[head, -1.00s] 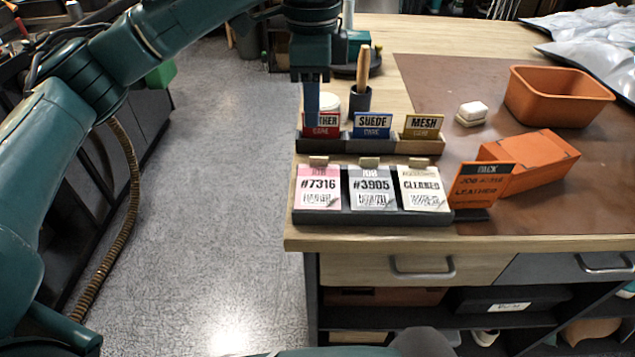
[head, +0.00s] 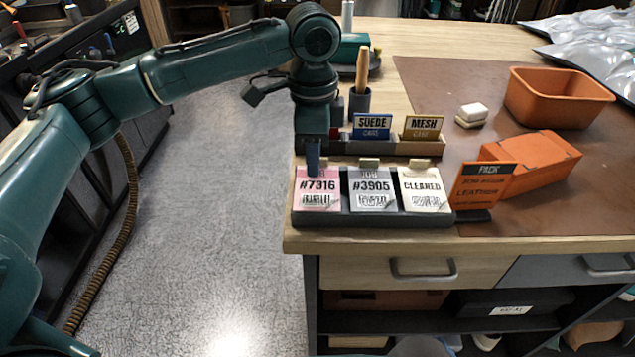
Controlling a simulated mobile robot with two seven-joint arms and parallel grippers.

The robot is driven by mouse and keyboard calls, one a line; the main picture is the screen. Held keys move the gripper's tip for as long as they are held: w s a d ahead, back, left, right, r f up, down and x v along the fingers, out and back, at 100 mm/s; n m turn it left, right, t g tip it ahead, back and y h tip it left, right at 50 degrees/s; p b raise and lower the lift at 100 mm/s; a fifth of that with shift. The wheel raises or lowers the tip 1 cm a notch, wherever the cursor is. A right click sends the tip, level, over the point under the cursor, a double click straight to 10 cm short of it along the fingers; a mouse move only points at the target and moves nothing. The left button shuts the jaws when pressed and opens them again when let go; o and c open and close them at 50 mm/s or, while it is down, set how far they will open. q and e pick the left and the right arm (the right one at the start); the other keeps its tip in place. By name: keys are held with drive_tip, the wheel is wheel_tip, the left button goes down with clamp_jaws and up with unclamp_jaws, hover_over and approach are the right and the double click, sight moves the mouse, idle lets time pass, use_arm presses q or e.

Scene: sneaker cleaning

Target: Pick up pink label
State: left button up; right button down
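The pink label (head: 318,190), marked #7316, stands in the left slot of a dark tray (head: 372,217) near the table's front left corner. My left gripper (head: 313,172) points down right at the label's top edge and covers part of it. Its fingers show edge-on as one blue strip, so I cannot tell whether they are open or shut, or whether they touch the label. A grey label (head: 372,190) marked #3905 and a cream label (head: 425,190) marked CLEANED stand beside it. My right gripper is not in view.
Behind the tray, a card rack holds a blue SUEDE card (head: 372,127) and a yellow MESH card (head: 422,128). An orange PACK sign (head: 480,185), an orange box (head: 535,160) and an orange bin (head: 558,98) stand to the right. A dark cup (head: 359,104) stands behind.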

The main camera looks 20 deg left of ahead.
use_arm(q)
drive_tip(key=shift+c, duration=0.6)
clamp_jaws()
